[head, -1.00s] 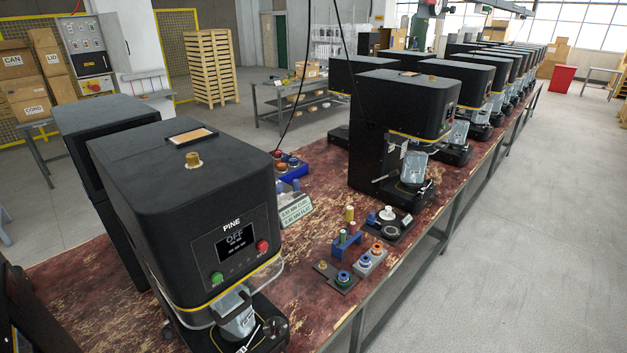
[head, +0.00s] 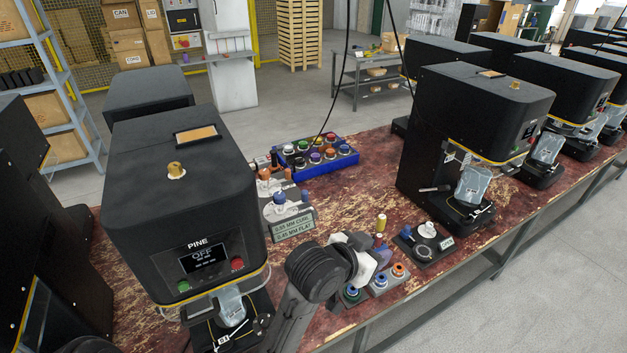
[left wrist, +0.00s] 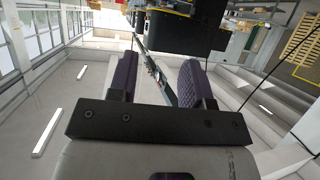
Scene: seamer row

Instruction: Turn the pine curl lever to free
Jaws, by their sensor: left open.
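The black machine marked PINE (head: 185,190) stands at the left of the bench in the head view, its screen reading OFF. Below its head, a clear guard (head: 231,308) surrounds the work area. A small metal lever (head: 262,323) shows at the base; I cannot read whether it is the curl lever or how it is set. My left gripper (head: 376,257) is right of the PINE machine, over the small parts on the bench, apart from the lever. In the left wrist view my left gripper (left wrist: 160,78) has its purple-padded fingers apart with nothing between them. My right gripper is not seen.
Spool holders (head: 383,281) lie near the front edge.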

